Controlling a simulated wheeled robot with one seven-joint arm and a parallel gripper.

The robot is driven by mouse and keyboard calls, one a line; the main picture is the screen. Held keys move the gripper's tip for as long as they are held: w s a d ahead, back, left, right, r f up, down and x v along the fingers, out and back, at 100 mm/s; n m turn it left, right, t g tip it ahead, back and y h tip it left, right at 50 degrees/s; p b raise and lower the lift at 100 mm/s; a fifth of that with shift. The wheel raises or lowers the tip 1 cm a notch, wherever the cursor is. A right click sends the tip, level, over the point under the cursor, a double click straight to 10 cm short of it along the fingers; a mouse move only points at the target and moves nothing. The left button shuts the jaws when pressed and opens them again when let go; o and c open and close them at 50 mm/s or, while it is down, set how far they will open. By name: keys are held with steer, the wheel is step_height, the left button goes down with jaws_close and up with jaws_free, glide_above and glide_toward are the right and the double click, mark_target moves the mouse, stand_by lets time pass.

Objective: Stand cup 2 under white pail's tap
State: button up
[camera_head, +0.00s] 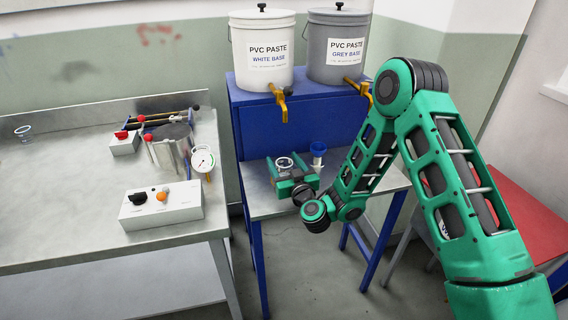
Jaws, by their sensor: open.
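The white pail (262,52) labelled "PVC PASTE WHITE BASE" stands on the blue stand, with its yellow tap (282,100) at the front. No cup number is readable, so I cannot tell which is cup 2.
The grey pail (337,48) with its own tap (360,90) stands right of the white pail. A red-topped surface (525,225) is at right.

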steer(key=shift+s, duration=0.1)
steer(key=shift+s, duration=0.65)
steer(key=shift+s+d+r, duration=0.1)
steer(key=shift+s+d, duration=0.2)
steer(key=shift+s, duration=0.15)
steer(key=v, duration=0.9)
steer(key=shift+s+d, duration=0.25)
steer(key=shift+s, duration=0.05)
